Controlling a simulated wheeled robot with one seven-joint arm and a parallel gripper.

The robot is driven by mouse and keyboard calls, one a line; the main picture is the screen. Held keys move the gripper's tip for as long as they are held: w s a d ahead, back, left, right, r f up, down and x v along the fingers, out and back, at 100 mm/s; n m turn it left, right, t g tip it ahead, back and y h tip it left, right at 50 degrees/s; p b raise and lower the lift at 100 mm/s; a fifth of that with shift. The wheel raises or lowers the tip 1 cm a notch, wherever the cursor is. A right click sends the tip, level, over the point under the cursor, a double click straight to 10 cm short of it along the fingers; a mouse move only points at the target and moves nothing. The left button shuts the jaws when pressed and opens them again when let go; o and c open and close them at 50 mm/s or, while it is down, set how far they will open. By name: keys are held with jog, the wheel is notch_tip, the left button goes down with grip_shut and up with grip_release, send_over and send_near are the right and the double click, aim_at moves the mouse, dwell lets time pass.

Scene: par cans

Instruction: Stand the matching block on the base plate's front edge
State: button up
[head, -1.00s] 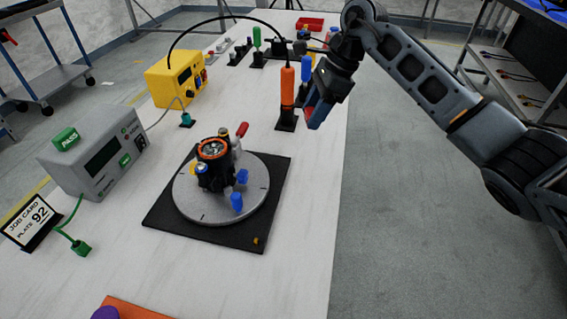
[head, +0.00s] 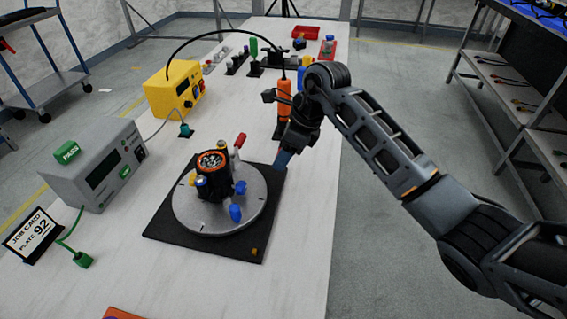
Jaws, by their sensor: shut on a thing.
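The base plate (head: 160,236) is a black square on the white bench, with a grey round turntable (head: 187,214) on it. A black fixture with an orange-ringed can (head: 212,162) stands on the turntable. My gripper (head: 281,162) is above the bench beside the plate's back right corner. It is shut on a small block, mostly hidden; blue and a little dark red show at the fingertips, and I cannot tell which part is the block. A job card (head: 33,235) at the left reads "PLATE 92". A small orange piece (head: 254,251) is at the plate's front right corner.
A grey meter box (head: 97,165) with a green PASS block (head: 67,152) stands left, and a yellow box (head: 174,88) behind. An orange-handled tool (head: 284,100) stands close behind my gripper.

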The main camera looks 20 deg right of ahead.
jog(key=shift+a+f, duration=0.15)
jog(key=shift+f, duration=1.95)
jog(key=shift+f, duration=0.15)
jog(key=o, duration=1)
jog(key=v, duration=1.2)
